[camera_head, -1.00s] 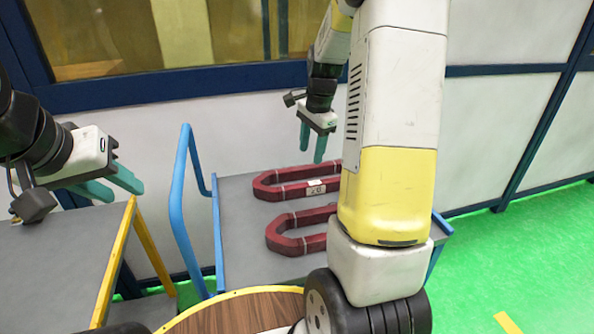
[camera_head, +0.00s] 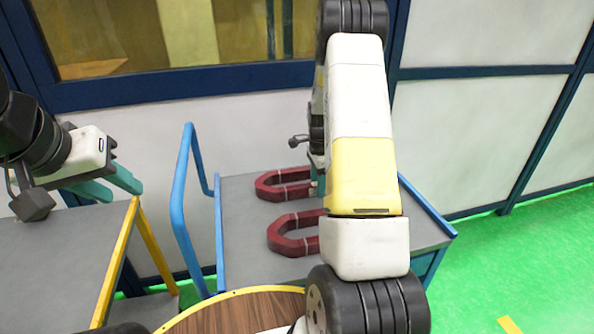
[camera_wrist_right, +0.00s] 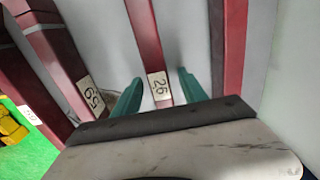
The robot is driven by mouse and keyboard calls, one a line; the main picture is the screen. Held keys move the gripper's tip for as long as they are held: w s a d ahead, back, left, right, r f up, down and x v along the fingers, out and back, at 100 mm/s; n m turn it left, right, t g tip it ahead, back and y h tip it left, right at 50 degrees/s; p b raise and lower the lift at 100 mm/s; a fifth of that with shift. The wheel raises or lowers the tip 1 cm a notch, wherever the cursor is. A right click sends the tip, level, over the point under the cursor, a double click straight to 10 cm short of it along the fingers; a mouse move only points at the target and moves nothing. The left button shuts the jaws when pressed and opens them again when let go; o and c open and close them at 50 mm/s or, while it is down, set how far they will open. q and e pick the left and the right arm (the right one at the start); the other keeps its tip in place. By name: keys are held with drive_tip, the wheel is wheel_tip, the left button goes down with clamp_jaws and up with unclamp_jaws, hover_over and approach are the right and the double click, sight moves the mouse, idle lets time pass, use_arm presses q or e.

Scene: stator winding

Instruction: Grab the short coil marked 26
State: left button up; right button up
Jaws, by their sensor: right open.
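The coil marked 26 (camera_wrist_right: 146,45) is a dark red bar with a white label in the right wrist view. My right gripper (camera_wrist_right: 160,88) is open, with one teal finger on each side of this bar at the label; contact cannot be told. In the head view the right gripper (camera_head: 317,184) is at the far red coil (camera_head: 268,188), largely hidden behind my own arm. My left gripper (camera_head: 112,186) hangs at the left over the grey table, its teal fingers apart and nothing seen between them.
A nearer red coil (camera_head: 283,240) lies on the same grey cart (camera_head: 243,262). In the wrist view another labelled coil (camera_wrist_right: 62,60) is at left. A blue rail (camera_head: 180,190) edges the cart's left side. A yellow-edged table (camera_head: 60,250) stands left.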

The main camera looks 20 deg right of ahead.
drive_tip(key=shift+f, duration=0.2)
clamp_jaws()
drive_tip(key=shift+w+r, duration=0.1)
idle(1.2)
